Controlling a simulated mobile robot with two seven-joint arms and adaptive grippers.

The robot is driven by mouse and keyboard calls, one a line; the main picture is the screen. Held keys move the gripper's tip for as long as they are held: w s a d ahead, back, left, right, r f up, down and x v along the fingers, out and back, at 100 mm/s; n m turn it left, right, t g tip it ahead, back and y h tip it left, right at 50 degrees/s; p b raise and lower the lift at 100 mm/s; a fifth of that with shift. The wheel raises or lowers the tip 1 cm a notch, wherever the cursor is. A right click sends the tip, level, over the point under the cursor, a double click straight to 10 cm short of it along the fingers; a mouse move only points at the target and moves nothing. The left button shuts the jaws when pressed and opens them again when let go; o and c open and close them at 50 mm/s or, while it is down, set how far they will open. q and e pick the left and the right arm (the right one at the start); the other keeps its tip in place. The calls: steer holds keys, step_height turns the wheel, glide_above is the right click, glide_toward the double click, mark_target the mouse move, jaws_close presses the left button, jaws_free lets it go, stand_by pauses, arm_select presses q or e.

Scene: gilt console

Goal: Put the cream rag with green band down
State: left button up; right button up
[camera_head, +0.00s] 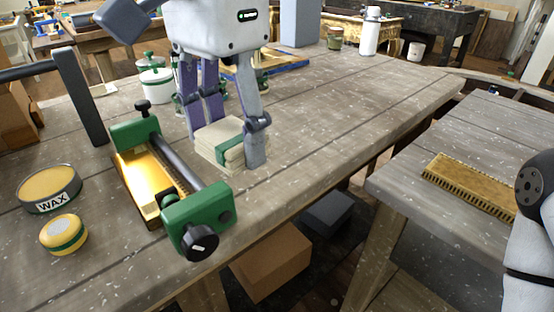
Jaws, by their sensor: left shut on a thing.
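The cream rag with green band (222,152) is a folded, layered stack low over the grey plank table, left of the picture's middle. My left gripper (226,143) comes down over it from above. Its purple-grey fingers stand on either side of the rag and are shut on it. The rag's underside looks at or very near the table top; I cannot tell if it touches. Part of the rag's back is hidden by the fingers. My right arm shows at the right edge, but its gripper is out of view.
A green-ended clamp with a gold bar (140,180) lies left of the rag. A wax tin (48,190) and a small yellow tin (64,235) are at the left. A white lidded pot (155,85) stands behind. The table is clear to the right (330,110). A brush (470,185) lies on the other table.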

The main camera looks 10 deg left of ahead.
arm_select(q)
steer(key=shift+m, duration=0.5)
steer(key=w+f, duration=0.3)
steer(key=w, duration=0.1)
steer(key=w+a+f, duration=0.1)
steer(key=w+f, duration=0.2)
steer(key=w, duration=0.1)
steer(key=w+f, duration=0.3)
steer(key=w, duration=0.2)
steer(key=shift+a+f+b, duration=0.3)
steer(key=shift+f, duration=0.1)
step_height(320, 180, down, 3)
steer(key=shift+w+r, duration=0.15)
steer(key=shift+f, duration=0.2)
steer(key=shift+f, duration=0.1)
steer(key=o, duration=1)
step_height(320, 180, up, 12)
